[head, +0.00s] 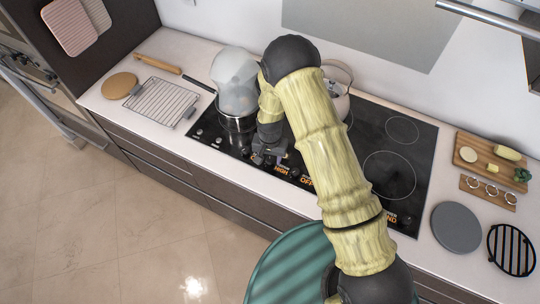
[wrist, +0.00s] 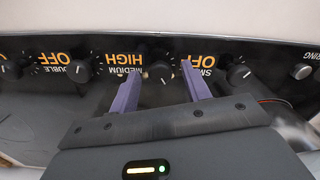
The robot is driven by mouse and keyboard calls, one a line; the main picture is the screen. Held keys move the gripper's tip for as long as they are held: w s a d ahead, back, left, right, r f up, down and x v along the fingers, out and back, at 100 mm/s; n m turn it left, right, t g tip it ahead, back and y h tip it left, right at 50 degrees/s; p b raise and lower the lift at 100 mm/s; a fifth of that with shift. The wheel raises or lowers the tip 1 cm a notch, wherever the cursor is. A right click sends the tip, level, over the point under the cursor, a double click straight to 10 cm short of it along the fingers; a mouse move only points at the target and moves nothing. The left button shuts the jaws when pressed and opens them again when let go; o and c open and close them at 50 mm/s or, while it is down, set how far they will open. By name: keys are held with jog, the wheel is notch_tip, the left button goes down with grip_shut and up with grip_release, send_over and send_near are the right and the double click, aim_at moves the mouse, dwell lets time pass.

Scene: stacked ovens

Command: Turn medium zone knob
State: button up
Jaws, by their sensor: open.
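The medium zone knob (wrist: 160,73) is a small dark knob with a pale pointer line on the black control strip. Orange "HIGH" and white "MEDIUM" lettering stand just left of it in the wrist view. My gripper (wrist: 162,70) is open, with one purple finger on each side of this knob. I cannot tell whether either finger touches it. In the head view my gripper (head: 268,158) is at the front edge of the black cooktop (head: 400,160), and the knob is hidden there.
Neighbouring knobs sit close on both sides, one by "DOUBLE" (wrist: 80,72) and one by "SMALL" (wrist: 239,73). A pot (head: 236,122) with a steaming top stands left of my gripper. A kettle (head: 338,92) stands behind my arm. A wire rack (head: 158,101) lies on the left counter.

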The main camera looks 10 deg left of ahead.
jog(key=c, duration=1)
